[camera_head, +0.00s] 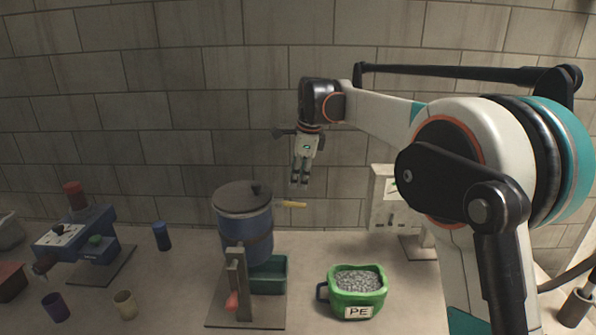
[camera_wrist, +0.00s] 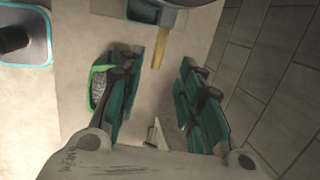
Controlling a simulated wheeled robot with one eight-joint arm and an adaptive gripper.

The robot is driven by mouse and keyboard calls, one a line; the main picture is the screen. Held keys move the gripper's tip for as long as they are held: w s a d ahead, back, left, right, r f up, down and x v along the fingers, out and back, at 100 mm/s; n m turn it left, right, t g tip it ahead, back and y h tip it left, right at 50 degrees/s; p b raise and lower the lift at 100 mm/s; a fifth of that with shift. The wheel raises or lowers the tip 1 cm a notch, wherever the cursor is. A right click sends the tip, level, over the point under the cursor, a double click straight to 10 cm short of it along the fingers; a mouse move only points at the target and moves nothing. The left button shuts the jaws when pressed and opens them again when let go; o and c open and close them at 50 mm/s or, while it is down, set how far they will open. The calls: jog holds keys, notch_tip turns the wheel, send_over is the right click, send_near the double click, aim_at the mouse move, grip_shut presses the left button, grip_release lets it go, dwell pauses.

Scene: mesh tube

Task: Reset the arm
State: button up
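My gripper (camera_head: 299,181) hangs pointing down in front of the block wall, above and to the right of the blue lidded machine (camera_head: 246,225). It is apart from everything around it. In the wrist view the two green-padded fingers of my gripper (camera_wrist: 163,62) stand wide apart with nothing between them. The arm reaches in from the right, bent at the large elbow joint.
The machine's yellow handle (camera_head: 291,204) juts right below my gripper; it also shows in the wrist view (camera_wrist: 160,47). A green PE tub (camera_head: 357,299) of grey granules, a teal bin (camera_head: 270,275), a blue device (camera_head: 82,240) and several cups stand on the counter.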

jog(key=s+d+n+t+b, duration=0.15)
jog(key=s+d+n, duration=0.35)
jog(key=s, duration=0.5)
jog(key=s+d+n+t+b, duration=0.1)
jog(key=s+d+n+b, duration=0.25)
jog(key=s+d, duration=0.45)
jog(key=s+d+f+n+t+b, duration=0.1)
jog(key=s+d+f+n+b, duration=0.1)
jog(key=s+f+n, duration=0.3)
jog(key=s+d+f+n+t+h+b, duration=0.1)
jog(key=s+f+n, duration=0.4)
jog(key=s+f, duration=0.6)
jog(key=s+d+b, duration=0.1)
jog(key=s+d, duration=0.1)
jog(key=s, duration=0.5)
jog(key=shift+s+d+h+b, duration=0.2)
jog(key=shift+s+h+b, duration=0.05)
jog(key=shift+h+b, duration=0.05)
jog(key=shift+o, duration=0.2)
jog(key=shift+t, duration=0.25)
